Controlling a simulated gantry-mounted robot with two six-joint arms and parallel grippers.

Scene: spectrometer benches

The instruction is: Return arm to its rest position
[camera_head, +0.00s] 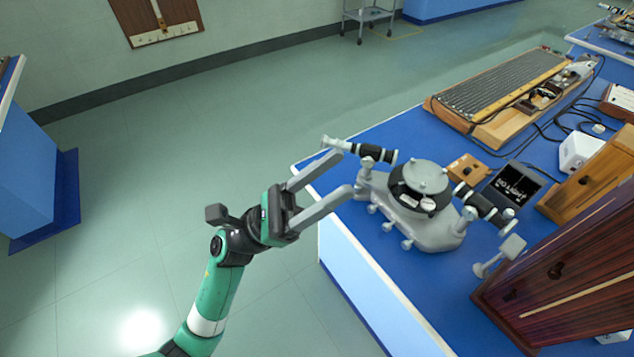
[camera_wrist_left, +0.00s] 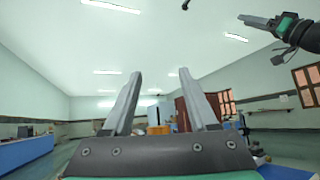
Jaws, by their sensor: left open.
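My left arm is green and black, and its left gripper (camera_head: 346,172) has two grey fingers spread apart with nothing between them. In the head view the fingertips point right, beside the grey spectrometer (camera_head: 435,228) at the corner of the blue bench (camera_head: 345,240). The upper fingertip appears close to the pale end of the spectrometer's black tube; I cannot tell the gap in depth. In the left wrist view the spread fingers (camera_wrist_left: 160,80) point across the room. My right gripper (camera_wrist_left: 255,20) shows at the top right of that view; its jaw gap is unclear.
A dark wooden cabinet (camera_head: 570,270) stands at the bench's near right. A long grating-like board (camera_head: 500,95), a small black screen (camera_head: 512,185) and cables lie farther along. Open green floor (camera_head: 150,180) lies left of the bench. Another blue bench (camera_head: 30,165) stands at far left.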

